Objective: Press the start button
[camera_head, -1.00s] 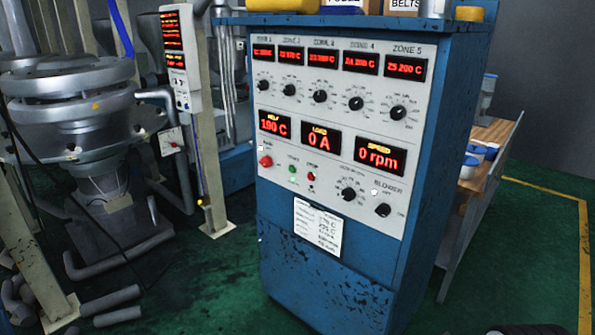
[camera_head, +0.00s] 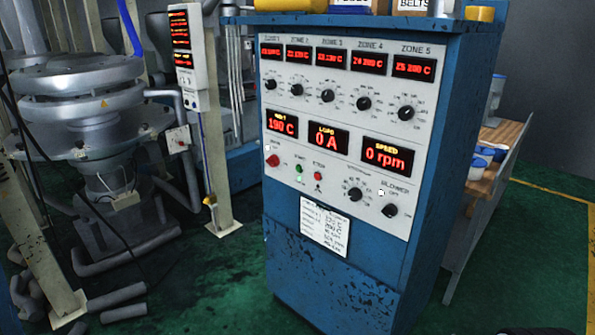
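The start button is a small green button (camera_head: 299,168) on the lower left of the pale control panel (camera_head: 300,205). A small label that seems to read START is above it. A small red button (camera_head: 318,175) sits just to its right, and a larger red button (camera_head: 272,160) sits to its left. The panel is on the front of a blue cabinet (camera_head: 320,285). The load display (camera_head: 323,138) reads 0 A and the speed display (camera_head: 384,155) reads 0 rpm. My gripper is not in view.
Metal machinery (camera_head: 75,110) with pipes stands at the left. A post (camera_head: 215,175) with a display unit is left of the cabinet. A wooden-topped table (camera_head: 500,140) with containers stands behind it at the right. Green floor (camera_head: 520,270) is open at the right front.

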